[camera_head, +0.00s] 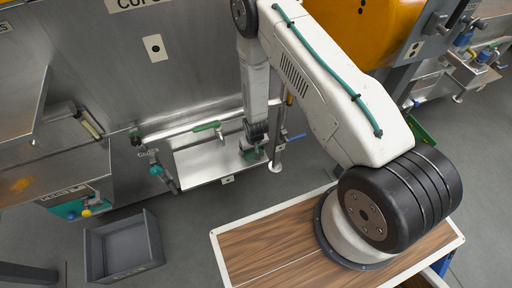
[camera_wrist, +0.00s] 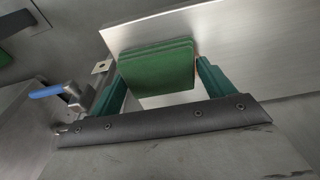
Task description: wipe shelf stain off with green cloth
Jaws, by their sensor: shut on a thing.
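A folded green cloth (camera_wrist: 158,68) sits between the two green fingers of my gripper (camera_wrist: 160,78) in the wrist view. My gripper is shut on it, over a bare pale metal surface. In the head view my gripper (camera_head: 254,150) is at the right end of a low metal shelf (camera_head: 205,167); whether the cloth touches the shelf cannot be told. An orange-brown stain (camera_head: 20,184) shows on the metal surface at the far left. No stain is clear on the low shelf, and the part under my gripper is hidden.
A pipe with a green-handled valve (camera_head: 206,126) runs along the back of the low shelf. A blue-handled valve (camera_head: 294,136) stands right of my gripper and shows in the wrist view (camera_wrist: 48,91). A grey crate (camera_head: 122,246) stands on the floor at left.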

